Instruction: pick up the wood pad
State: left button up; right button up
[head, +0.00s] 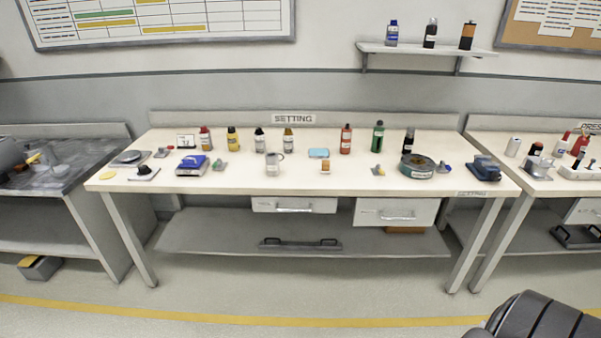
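I cannot tell for sure which thing is the wood pad. A small orange-brown block (325,166) stands on the front part of the white bench top (225,183), right of the middle. A flat brown wood-coloured piece (405,230) lies on the grey lower shelf (215,235), under the right drawer, which partly hides it.
Several bottles stand along the bench's back, among them a green one (378,136). A grey mug (273,163) is left of the small block, a dark round tin (417,166) to its right. A black ribbed object (525,318) fills the lower right corner. The floor in front is clear.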

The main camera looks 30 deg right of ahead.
aim_at(325, 168)
jog(key=u, duration=0.2)
jog(key=i, duration=1.55)
jog(key=z, duration=0.7)
